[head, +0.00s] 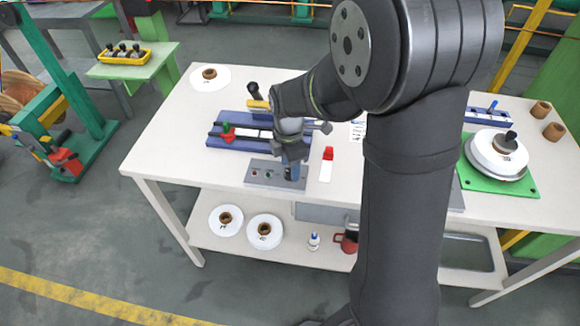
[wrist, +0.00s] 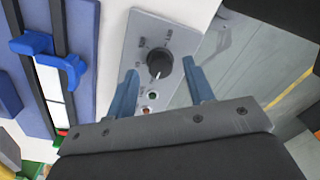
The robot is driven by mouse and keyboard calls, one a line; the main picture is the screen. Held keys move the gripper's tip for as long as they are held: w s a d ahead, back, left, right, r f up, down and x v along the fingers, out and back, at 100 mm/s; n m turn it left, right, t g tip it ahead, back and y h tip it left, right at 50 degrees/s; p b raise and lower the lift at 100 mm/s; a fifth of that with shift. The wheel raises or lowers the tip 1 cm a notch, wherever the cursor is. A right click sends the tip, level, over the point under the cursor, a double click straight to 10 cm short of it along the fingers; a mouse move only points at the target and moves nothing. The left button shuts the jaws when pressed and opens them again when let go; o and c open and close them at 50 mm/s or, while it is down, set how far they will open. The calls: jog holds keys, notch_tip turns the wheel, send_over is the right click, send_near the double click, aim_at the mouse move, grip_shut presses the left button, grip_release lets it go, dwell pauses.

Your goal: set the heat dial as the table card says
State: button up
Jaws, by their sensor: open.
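The heat dial (wrist: 159,66) is a black round knob with a pale pointer line, on a grey panel (wrist: 140,30) with small printed marks around it. The marks are too small to read. In the head view the panel (head: 258,180) lies at the table's front edge, and my gripper (head: 293,172) is over its right part, hiding the dial. In the wrist view my gripper (wrist: 160,72) is open, with one blue finger on each side of the dial; contact cannot be told. A white sheet with print (head: 357,131), perhaps the card, is partly behind my arm and unreadable.
A green lamp (wrist: 153,97) and a red lamp (wrist: 146,110) sit beside the dial. A blue fixture (head: 232,136) stands behind the panel. A red-and-white piece (head: 327,166) lies right of it. A green plate (head: 520,185) bears white discs at the right. The table's left front is clear.

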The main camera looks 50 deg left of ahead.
jog(key=shift+f, duration=0.65)
jog(key=c, duration=1)
jog(key=shift+m, duration=0.4)
jog(key=m, duration=0.4)
jog(key=shift+m, duration=0.4)
jog(key=m, duration=0.6)
